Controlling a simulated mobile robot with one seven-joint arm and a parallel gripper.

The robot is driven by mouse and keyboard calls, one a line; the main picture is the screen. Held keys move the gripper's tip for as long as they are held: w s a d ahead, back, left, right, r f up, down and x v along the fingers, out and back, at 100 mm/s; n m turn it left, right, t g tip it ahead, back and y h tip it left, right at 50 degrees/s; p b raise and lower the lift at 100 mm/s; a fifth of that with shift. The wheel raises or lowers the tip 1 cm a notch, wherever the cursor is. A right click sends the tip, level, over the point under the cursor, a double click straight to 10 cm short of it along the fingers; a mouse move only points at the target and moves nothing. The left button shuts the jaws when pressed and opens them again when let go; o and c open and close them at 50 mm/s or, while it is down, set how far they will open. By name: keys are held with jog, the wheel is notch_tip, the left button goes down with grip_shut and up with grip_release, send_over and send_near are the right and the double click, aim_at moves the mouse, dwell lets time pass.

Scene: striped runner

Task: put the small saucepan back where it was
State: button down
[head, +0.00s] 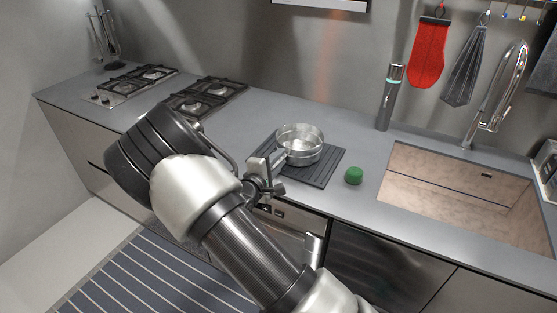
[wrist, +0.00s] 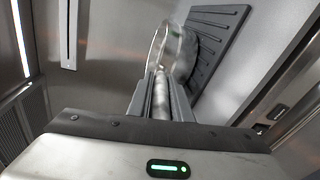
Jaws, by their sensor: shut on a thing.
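The small saucepan (head: 300,146) is shiny metal and looks roughly level over the dark ribbed mat (head: 318,178) on the counter. I cannot tell whether its base touches the mat. My gripper (head: 273,168) is at the counter's front edge, shut on the saucepan's handle. In the wrist view the handle (wrist: 161,98) lies between the two fingers, and the pan body (wrist: 176,52) shows beyond the fingertips, beside the ribbed mat (wrist: 216,48). The pan's underside is hidden in the head view.
A green round object (head: 354,175) stands just right of the mat. The sink (head: 440,200) is farther right, with a tall dark cylinder (head: 389,98) behind. Two gas hobs (head: 208,97) are at the left. Bare counter lies behind the mat.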

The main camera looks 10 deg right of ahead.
jog(key=shift+r, duration=0.15)
jog(key=c, duration=2)
grip_release()
jog(key=shift+f, duration=0.35)
jog(key=shift+c, duration=0.2)
jog(key=o, duration=0.4)
jog(key=shift+r, duration=0.1)
